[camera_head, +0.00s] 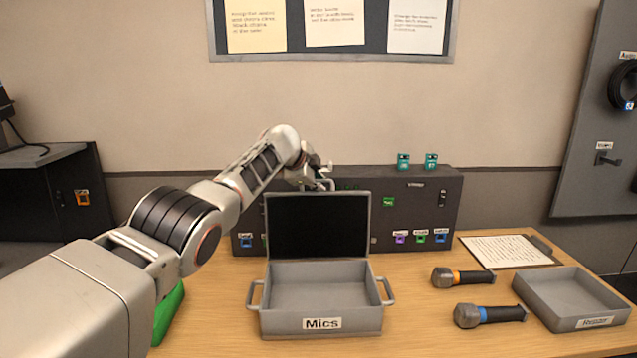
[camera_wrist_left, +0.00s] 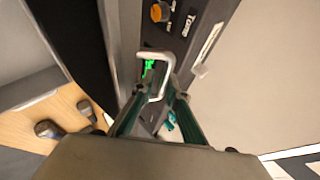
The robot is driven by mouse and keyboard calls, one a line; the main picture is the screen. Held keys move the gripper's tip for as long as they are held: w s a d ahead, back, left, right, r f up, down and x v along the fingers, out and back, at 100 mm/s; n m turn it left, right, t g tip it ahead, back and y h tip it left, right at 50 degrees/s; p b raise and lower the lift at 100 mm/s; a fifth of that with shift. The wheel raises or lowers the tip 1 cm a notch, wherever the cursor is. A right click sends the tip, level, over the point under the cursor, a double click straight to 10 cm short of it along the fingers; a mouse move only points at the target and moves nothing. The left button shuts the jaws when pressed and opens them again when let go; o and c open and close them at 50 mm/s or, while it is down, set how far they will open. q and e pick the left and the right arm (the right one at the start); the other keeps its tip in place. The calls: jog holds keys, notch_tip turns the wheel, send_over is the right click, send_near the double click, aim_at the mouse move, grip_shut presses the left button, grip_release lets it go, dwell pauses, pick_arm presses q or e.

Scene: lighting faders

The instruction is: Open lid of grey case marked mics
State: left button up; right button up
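The grey case marked Mics (camera_head: 322,323) stands on the table with its lid (camera_head: 318,225) raised roughly upright behind the box. The lid's dark inside faces me, and the visible tray is empty. My left gripper (camera_head: 322,184) is behind the lid's top edge, partly hidden in the head view. In the left wrist view, its fingers (camera_wrist_left: 159,100) are close together around a silver loop handle (camera_wrist_left: 168,58) on the lid. It looks shut on that handle. My right gripper is in neither view.
Behind the lid stands a dark equipment box (camera_head: 430,205) with coloured labels. Two microphones (camera_head: 488,314), a grey tray (camera_head: 572,299) and a clipboard (camera_head: 508,250) lie to the right. A green object (camera_head: 168,312) is at the left, partly behind my arm.

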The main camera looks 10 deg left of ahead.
aim_at(309, 194)
pick_arm(q)
jog(key=shift+a+r, duration=0.1)
jog(key=shift+r, duration=0.05)
jog(key=shift+v, duration=3.65)
jog(key=shift+s, duration=0.1)
